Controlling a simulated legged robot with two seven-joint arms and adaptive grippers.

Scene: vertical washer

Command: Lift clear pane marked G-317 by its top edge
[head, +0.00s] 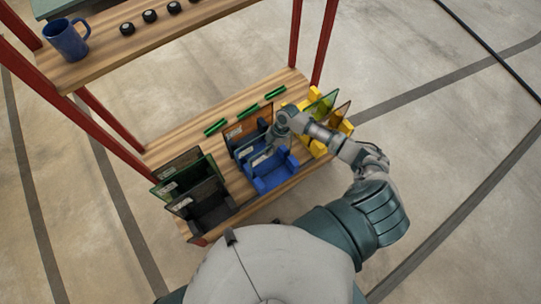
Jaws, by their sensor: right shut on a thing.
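Several upright panes stand in coloured racks on the lower wooden shelf. In the blue rack (272,182) are panes with white labels; the markings are too small to read, so I cannot tell which is G-317. My right gripper (271,149) reaches down over the blue rack from the right. It is shut on the upper part of a bluish clear pane (257,158), whose lower part sits down at the blue rack. The fingertips partly hide the pane's edge. My left gripper is not in view.
A dark rack (212,218) with dark green and grey panes stands left of the blue one. A yellow rack (315,147) with green and amber panes stands right. Green bars (247,106) lie behind. The upper shelf holds a blue mug (66,41); red posts (324,42) frame the shelves.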

